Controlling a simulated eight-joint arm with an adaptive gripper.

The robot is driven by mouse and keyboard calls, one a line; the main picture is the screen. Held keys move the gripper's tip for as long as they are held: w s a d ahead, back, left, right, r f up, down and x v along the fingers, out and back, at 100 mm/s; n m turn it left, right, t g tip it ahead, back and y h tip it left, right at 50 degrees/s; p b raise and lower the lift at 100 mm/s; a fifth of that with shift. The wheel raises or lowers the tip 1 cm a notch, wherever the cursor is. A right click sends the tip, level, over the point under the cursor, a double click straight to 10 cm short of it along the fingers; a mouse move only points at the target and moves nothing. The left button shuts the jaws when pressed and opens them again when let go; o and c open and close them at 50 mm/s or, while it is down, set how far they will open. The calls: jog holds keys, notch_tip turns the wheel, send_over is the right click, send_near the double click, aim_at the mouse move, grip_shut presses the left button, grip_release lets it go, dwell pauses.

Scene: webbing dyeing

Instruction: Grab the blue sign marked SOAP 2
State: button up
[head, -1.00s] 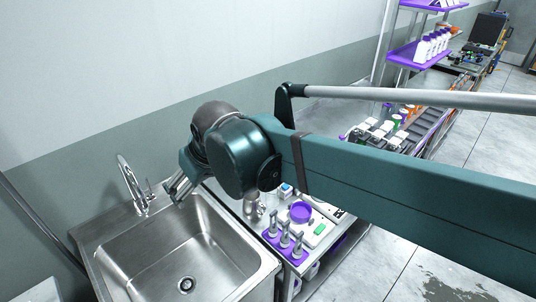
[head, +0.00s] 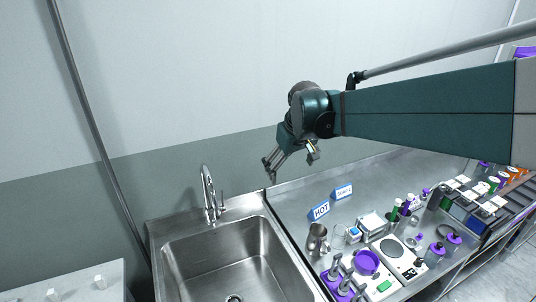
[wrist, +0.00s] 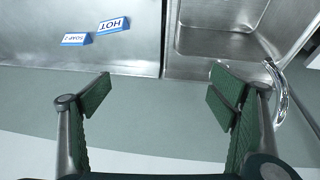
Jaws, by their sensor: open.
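The blue and white SOAP 2 sign (head: 342,191) stands on the steel counter, behind and to the right of a similar HOT sign (head: 319,210). In the wrist view, the SOAP 2 sign (wrist: 76,39) shows upside down at the upper left, beside the HOT sign (wrist: 113,25). My gripper (head: 291,170) is in the air near the wall, above and left of the signs. In the wrist view, my gripper (wrist: 158,98) has its green-padded fingers wide apart with nothing between them.
A steel sink (head: 232,262) with a tall faucet (head: 209,195) lies left of the signs. A metal pitcher (head: 317,238), a purple dish (head: 367,262) and several bottles crowd the front and right. The counter behind the signs is clear.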

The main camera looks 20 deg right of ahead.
jog(key=w+d+f+g, duration=0.1)
jog(key=w+d+f, duration=0.3)
jog(key=w+d, duration=0.5)
jog(key=g+y, duration=0.1)
jog(key=g, duration=0.2)
send_over(343, 188)
jog(key=w, duration=0.1)
notch_tip(343, 188, down, 21)
jog(key=shift+d+f, duration=0.35)
jog(key=shift+f, duration=0.05)
jog(key=shift+f, duration=1.3)
jog(key=shift+s+a+f, duration=0.1)
jog(key=shift+a+f, duration=0.05)
jog(key=shift+f, duration=2.45)
jog(key=shift+c, duration=0.4)
